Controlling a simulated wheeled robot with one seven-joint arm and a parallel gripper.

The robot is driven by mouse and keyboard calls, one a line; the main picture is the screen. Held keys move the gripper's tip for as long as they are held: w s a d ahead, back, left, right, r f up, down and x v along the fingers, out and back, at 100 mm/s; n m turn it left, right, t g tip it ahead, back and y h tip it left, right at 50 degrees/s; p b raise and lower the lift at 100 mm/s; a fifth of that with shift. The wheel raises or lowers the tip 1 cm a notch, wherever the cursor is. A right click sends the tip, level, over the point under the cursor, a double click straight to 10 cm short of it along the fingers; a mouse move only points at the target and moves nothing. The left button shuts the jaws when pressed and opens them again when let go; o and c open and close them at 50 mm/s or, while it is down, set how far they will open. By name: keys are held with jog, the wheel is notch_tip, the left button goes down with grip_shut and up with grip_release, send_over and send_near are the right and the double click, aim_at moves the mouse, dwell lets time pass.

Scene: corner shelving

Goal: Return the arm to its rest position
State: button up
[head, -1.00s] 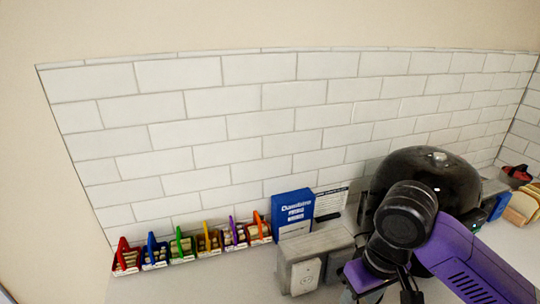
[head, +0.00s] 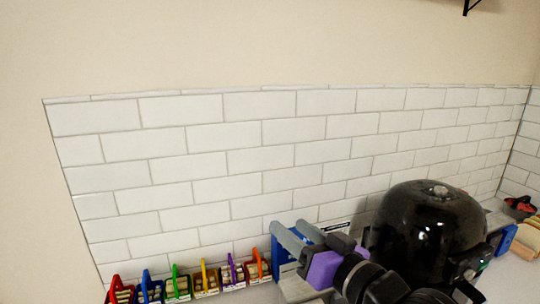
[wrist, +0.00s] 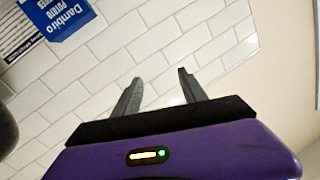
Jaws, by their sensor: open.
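My gripper (head: 287,225) is at the lower middle of the head view, its two grey fingers spread and pointing up and left toward the tiled wall. It is open and empty. In the wrist view the gripper (wrist: 160,76) shows two dark fingers apart, with only white tiles between them. My purple and black arm runs down to the lower right, in front of the counter. Its lower links are out of frame.
A blue box (head: 283,247) stands behind the gripper, partly hidden; it also shows in the wrist view (wrist: 62,22). A black rounded appliance (head: 430,225) stands close to the right of the arm. Several coloured-handled baskets (head: 178,288) line the counter at left. The wall above is clear.

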jog(key=s+d+f+m+t+h+b, duration=0.1)
jog(key=s+d+f+m+t+h, duration=0.25)
jog(key=s+d+f+h, duration=0.35)
jog(key=s+d+f+m+t+h+b, duration=0.1)
jog(key=s+d+f+m+t+h, duration=0.3)
jog(key=s, duration=0.5)
jog(key=s+d+f+n+g, duration=0.1)
jog(key=s+f, duration=0.3)
jog(key=s, duration=0.5)
jog(key=s+d+f+n+g+y+b, duration=0.1)
jog(key=s+f+g, duration=0.3)
jog(key=s, duration=0.5)
jog(key=s+d+f+n+g+b, duration=0.1)
jog(key=s+d+f+n+g, duration=0.1)
jog(key=s+f, duration=0.3)
jog(key=s, duration=0.3)
jog(key=shift+s+d+f+y, duration=0.2)
jog(key=shift+s+f+y, duration=0.1)
jog(key=shift+s+f, duration=0.1)
jog(key=shift+n, duration=0.25)
